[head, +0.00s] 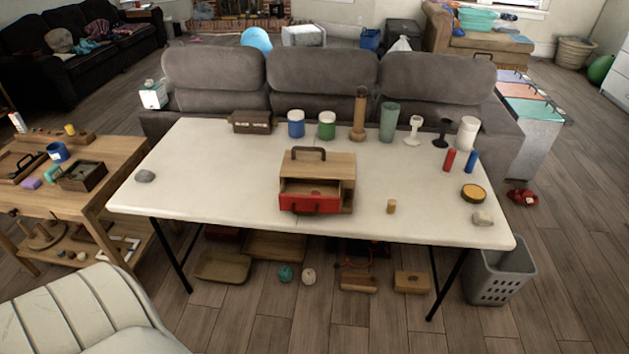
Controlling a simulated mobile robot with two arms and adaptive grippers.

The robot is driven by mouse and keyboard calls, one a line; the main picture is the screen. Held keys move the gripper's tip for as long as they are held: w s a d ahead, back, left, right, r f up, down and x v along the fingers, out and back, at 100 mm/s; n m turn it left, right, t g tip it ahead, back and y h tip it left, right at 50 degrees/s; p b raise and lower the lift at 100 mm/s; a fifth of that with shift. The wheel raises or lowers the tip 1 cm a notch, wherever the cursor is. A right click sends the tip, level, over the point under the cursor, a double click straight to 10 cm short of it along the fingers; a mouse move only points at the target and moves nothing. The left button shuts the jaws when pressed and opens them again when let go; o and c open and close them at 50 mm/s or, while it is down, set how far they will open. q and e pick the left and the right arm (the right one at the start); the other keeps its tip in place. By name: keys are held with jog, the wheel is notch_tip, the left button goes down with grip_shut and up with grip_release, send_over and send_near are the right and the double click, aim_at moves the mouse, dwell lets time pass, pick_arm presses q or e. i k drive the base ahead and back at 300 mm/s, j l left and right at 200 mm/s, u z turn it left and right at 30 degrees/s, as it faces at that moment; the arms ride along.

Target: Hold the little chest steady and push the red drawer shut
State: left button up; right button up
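The little wooden chest (330,164) stands upright near the middle of the white table, with a dark handle (308,153) on its top. Its red drawer (311,204) is at the lower left of the front and sticks out toward me, open, with a dark handle on its face. Something small and reddish seems to lie inside the drawer, too small to make out. Neither of my grippers shows in the head view, and nothing touches the chest or drawer.
Jars and cups line the back edge, including a blue-banded jar (296,124). A grey stone (145,176) lies far left. A pale chair (80,315) is at front left.

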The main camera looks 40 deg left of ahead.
aim_at(295, 195)
jog(key=u, duration=1.25)
